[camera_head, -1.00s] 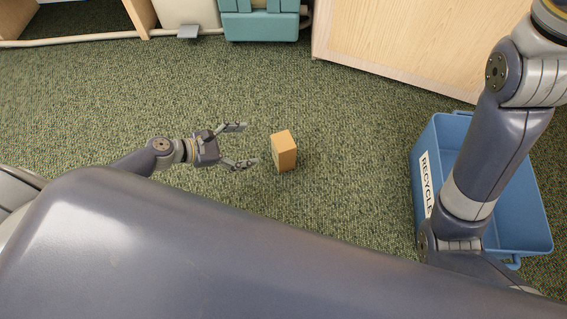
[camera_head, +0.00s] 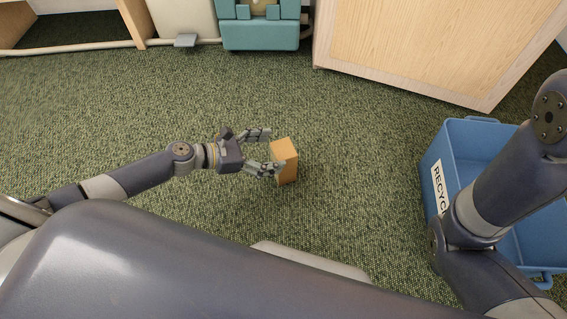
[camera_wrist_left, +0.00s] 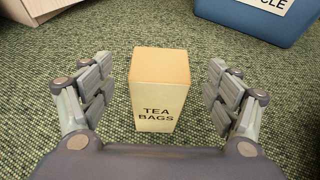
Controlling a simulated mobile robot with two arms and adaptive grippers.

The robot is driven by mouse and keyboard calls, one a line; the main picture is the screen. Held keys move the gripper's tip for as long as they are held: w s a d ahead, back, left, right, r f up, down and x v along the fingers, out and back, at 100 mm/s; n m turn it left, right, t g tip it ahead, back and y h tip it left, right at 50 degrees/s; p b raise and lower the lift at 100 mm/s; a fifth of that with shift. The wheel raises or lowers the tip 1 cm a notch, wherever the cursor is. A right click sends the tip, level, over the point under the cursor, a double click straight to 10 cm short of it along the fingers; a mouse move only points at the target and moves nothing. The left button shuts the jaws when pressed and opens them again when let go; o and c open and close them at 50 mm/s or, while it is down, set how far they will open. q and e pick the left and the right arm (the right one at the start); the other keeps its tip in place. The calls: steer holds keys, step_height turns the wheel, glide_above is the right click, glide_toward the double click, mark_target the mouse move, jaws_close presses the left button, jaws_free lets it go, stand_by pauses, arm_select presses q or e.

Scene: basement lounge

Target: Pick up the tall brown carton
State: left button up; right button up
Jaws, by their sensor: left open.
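The tall brown carton (camera_head: 286,160) stands upright on the green carpet near the middle of the head view. In the left wrist view the carton (camera_wrist_left: 157,88) reads "TEA BAGS" and sits between the two fingers, with carpet showing on both sides. My left gripper (camera_head: 270,152) is open, its fingertips at the near side of the carton. The wrist view shows the open left gripper (camera_wrist_left: 160,85) with a gap between each finger and the carton. My right arm shows at the right, but its gripper is not in view.
A blue recycle bin (camera_head: 447,165) stands on the right, partly hidden by my right arm. A wooden cabinet (camera_head: 420,45) and a teal object (camera_head: 260,34) are at the back. Carpet around the carton is clear.

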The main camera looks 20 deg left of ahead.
mark_target(274, 152)
arm_select(q)
steer(key=b+x, duration=0.2)
steer(key=x, duration=0.1)
steer(key=shift+f, duration=0.35)
steer(key=shift+w+d+f+b, duration=0.2)
steer(key=shift+w+d+b, duration=0.2)
steer(key=shift+d, duration=0.15)
steer(key=c, duration=1)
